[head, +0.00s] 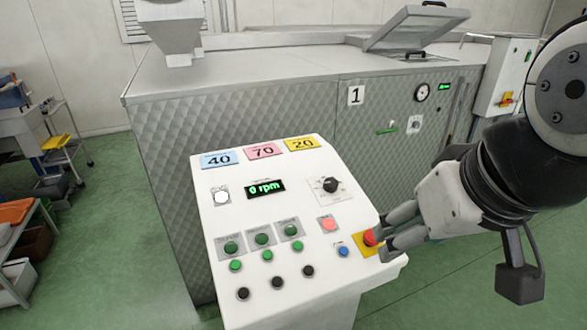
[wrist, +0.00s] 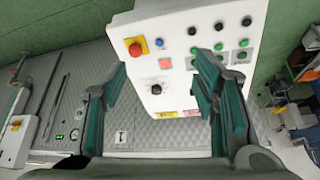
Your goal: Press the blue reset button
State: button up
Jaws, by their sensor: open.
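The blue button (head: 343,251) is a small round button low on the right side of the white sloped control panel (head: 215,180). In the wrist view the blue button (wrist: 164,31) is near the top, beyond the gap between my fingertips. A red mushroom button (head: 370,238) on a yellow plate sits just right of it in the head view, partly covered by my fingers. My gripper (head: 384,236) is open and empty, over the panel's right edge beside the red button. In the wrist view my gripper (wrist: 161,68) has its two fingers wide apart. I cannot tell its height above the panel.
A black rotary knob (head: 331,185), a green rpm display (head: 264,188) and several green and black buttons share the panel. A large steel machine (head: 290,110) stands behind.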

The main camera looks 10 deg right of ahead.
grip_shut()
dwell(1.3)
